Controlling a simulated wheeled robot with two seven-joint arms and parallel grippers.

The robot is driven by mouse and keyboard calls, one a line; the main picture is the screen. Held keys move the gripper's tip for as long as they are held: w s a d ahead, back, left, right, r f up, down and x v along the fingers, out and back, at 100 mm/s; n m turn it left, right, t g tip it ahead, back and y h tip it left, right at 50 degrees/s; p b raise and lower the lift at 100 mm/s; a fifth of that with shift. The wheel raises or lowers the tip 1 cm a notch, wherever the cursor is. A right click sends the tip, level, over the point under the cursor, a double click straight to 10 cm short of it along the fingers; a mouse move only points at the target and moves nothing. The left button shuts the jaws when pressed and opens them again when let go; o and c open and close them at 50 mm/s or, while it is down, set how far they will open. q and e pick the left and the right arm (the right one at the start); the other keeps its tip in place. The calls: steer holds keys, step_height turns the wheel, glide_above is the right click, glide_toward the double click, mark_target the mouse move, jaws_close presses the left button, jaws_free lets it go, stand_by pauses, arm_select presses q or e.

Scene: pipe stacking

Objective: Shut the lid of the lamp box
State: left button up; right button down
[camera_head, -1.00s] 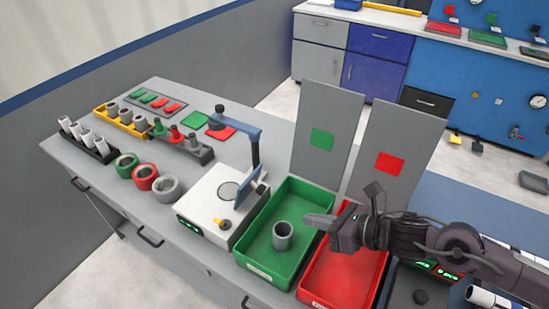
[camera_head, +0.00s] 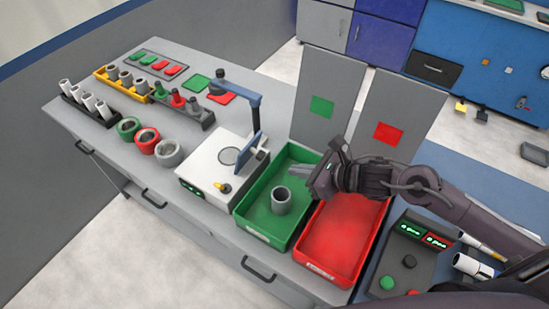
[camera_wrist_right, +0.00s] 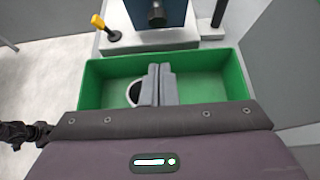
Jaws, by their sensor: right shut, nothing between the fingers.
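The lamp box (camera_head: 209,176) is a white box with a round window (camera_head: 229,156) on top and a yellow-knobbed lever at its front. Its blue panel-like lid (camera_head: 249,150) stands up, open, at the right side of the top. The blue panel also shows at the top of the right wrist view (camera_wrist_right: 172,8), with a dark round knob on it. My right gripper (camera_head: 294,169) is shut and empty above the green tray, right of the lid and apart from it. In the wrist view its fingers (camera_wrist_right: 159,72) point toward the panel. My left gripper is out of view.
The green tray (camera_head: 250,229) holds an upright grey pipe piece (camera_head: 281,200) below my right gripper. An empty red tray (camera_head: 337,277) is beside it.

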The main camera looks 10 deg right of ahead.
steer(key=w+a+p, duration=0.3)
steer(key=w+a, duration=0.2)
steer(key=shift+f, duration=0.4)
steer(key=shift+r, duration=0.1)
